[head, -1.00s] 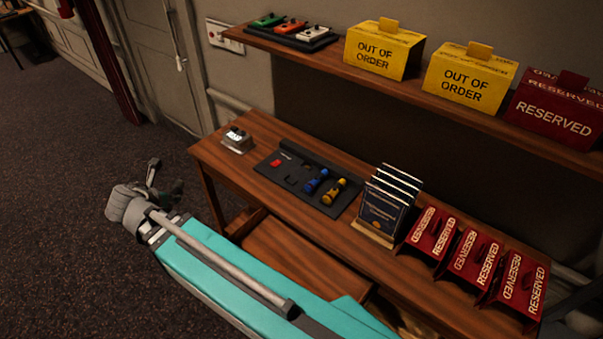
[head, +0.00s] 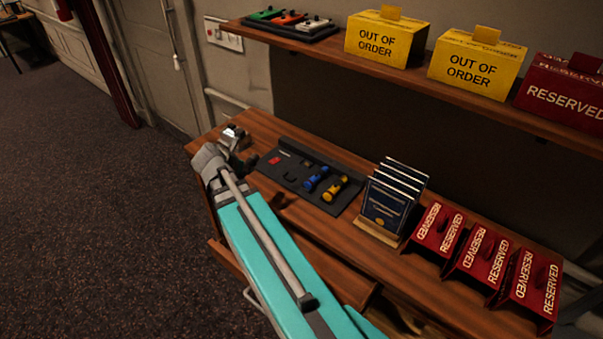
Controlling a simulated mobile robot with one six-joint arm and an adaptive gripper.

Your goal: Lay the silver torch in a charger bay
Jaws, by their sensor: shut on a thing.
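The dark charger (head: 324,172) lies on the desk. A blue torch (head: 316,179) and a yellow torch (head: 335,188) lie side by side in bays toward its right. The part to their left holds no torch that I can see, and a small red patch (head: 274,160) shows at its left end. My gripper (head: 246,160) is over the desk's left end, just left of the charger. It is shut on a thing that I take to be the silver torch. My wrist and fingers mostly hide it, so its tilt cannot be told.
A rack of dark blue booklets (head: 385,208) stands right of the charger, then several red RESERVED signs (head: 439,229). A shelf (head: 420,78) with yellow OUT OF ORDER boxes (head: 386,38) overhangs the desk's back.

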